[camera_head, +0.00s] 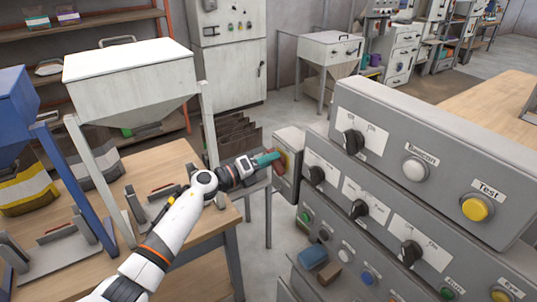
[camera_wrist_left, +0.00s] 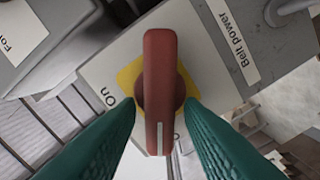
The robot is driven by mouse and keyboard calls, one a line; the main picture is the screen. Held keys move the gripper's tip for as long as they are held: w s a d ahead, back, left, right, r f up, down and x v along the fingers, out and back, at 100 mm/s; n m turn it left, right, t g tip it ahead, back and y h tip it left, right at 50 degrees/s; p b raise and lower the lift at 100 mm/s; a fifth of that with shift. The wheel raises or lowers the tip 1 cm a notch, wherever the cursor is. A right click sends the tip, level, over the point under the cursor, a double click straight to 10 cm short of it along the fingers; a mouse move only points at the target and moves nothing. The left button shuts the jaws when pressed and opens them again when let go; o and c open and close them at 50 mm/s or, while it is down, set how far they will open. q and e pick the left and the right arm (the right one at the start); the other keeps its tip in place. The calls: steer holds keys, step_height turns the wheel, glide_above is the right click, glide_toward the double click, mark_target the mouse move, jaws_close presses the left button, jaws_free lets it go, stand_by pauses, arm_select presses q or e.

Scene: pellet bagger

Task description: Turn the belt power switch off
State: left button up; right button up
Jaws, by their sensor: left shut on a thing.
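The belt power switch is a red rotary handle on a yellow plate, on the side of a small grey box (camera_head: 287,178). In the left wrist view the red handle (camera_wrist_left: 160,60) stands upright in the picture beside a "Belt power" label (camera_wrist_left: 232,42). Its white mark points down, between "On" at the left and a partly hidden label starting with "O". My left gripper (camera_head: 273,159), with green fingers, is shut on the handle, one finger on each side. My right gripper is not in view.
Grey control panels (camera_head: 420,165) with black knobs and coloured buttons stand right of the switch box. A white hopper (camera_head: 130,80) on a wooden bench (camera_head: 165,165) is at the left. A blue and a brown object lie on a lower ledge below the panels.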

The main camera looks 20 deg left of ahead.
arm_select(q)
steer(key=shift+a+f+n+p, duration=0.15)
steer(key=shift+n+p, duration=0.7)
steer(key=shift+n, duration=0.85)
steer(key=shift+d+f+n+p, duration=0.15)
steer(key=shift+n+p, duration=0.7)
steer(key=shift+n, duration=0.85)
steer(key=shift+a, duration=0.1)
steer(key=o, duration=0.6)
steer(key=shift+f, duration=0.1)
steer(key=shift+o, duration=0.2)
steer(key=b+v, duration=0.4)
steer(key=v, duration=0.8)
steer(key=shift+w, duration=0.1)
